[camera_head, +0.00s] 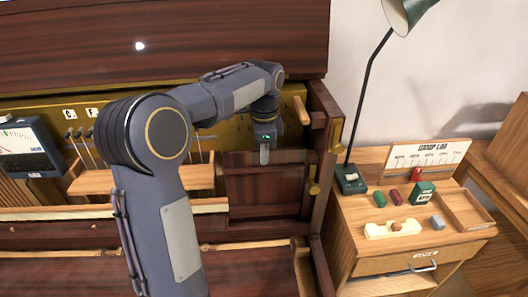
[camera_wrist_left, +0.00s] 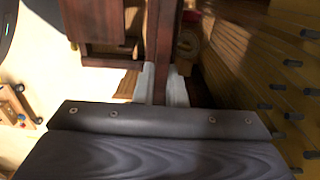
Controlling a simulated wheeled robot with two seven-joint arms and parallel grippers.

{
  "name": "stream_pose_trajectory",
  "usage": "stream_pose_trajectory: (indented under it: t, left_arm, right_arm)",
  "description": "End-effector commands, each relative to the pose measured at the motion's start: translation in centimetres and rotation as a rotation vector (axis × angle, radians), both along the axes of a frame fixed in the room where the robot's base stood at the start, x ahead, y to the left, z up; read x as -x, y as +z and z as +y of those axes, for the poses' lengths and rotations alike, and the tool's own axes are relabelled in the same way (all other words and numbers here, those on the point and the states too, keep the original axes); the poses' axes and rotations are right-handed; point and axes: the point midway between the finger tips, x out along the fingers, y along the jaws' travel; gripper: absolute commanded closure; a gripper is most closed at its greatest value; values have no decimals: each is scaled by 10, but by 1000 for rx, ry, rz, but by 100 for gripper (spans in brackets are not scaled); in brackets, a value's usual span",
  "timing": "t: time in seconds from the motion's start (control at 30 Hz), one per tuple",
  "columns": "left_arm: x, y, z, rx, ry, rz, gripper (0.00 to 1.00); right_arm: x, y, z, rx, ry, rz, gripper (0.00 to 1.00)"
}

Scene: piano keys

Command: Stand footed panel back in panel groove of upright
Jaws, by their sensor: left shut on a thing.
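The dark red wooden panel (camera_head: 268,184) stands roughly upright inside the piano case, near its right end. The dark upright (camera_head: 322,150) with brass fittings is just right of it. My left gripper (camera_head: 264,156) reaches down to the panel's top edge. In the left wrist view, the pale fingers of my left gripper (camera_wrist_left: 162,88) are shut on a dark wooden edge (camera_wrist_left: 161,45) of the panel. The groove and the panel's foot cannot be made out, so I cannot tell whether the panel sits in the groove. My right gripper is not in view.
A side cabinet (camera_head: 400,262) with small coloured items and a lamp (camera_head: 352,178) stands close on the right. The piano's lid (camera_head: 230,40) is above.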

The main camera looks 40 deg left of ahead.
Motion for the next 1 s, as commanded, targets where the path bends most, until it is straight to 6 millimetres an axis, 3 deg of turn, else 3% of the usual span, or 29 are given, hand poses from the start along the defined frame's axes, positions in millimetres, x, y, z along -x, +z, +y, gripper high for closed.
stream_pose_trajectory:
  t: [1.0]
  left_arm:
    - [0,-51,0,-1,0,-1,100]
  right_arm:
    - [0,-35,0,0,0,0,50]
